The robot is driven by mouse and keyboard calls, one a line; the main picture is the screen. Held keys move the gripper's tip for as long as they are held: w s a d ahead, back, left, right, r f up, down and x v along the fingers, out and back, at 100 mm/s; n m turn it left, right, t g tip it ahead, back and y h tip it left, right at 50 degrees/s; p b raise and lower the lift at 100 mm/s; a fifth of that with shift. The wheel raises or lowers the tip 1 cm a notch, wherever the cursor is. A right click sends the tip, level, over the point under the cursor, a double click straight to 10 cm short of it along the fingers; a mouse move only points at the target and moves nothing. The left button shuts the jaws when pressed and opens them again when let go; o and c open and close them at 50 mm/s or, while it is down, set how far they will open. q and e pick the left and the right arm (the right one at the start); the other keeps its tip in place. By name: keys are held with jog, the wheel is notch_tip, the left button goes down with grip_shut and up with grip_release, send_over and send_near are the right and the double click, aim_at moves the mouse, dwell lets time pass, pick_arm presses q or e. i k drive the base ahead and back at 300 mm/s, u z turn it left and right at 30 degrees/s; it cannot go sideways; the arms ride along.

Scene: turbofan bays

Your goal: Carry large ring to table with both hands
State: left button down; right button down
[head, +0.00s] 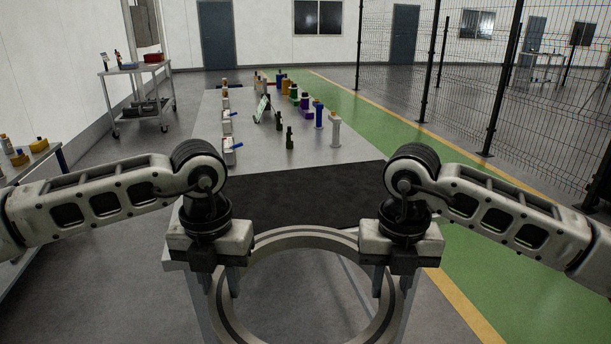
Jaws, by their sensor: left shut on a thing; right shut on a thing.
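The large ring (307,236) is a grey metal hoop, held roughly level in front of me at the bottom of the head view. My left gripper (225,282) is shut on the left side of its rim. My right gripper (385,280) is shut on the right side of its rim. The table (336,150) is long and grey, straight ahead, with a black mat (300,193) on its near end. The ring is at the near end of the table. I cannot tell whether it touches it. The fingertips partly hide the ring's sides.
Several coloured bottles and tools (303,103) stand along the table's far part; the black mat is bare. A wheeled cart (140,72) stands at back left. A side bench (40,170) is at the left. A wire fence (480,80) runs along the right, beside a green walkway (420,160).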

aim_at(306, 193)
jog(key=i, duration=1.3)
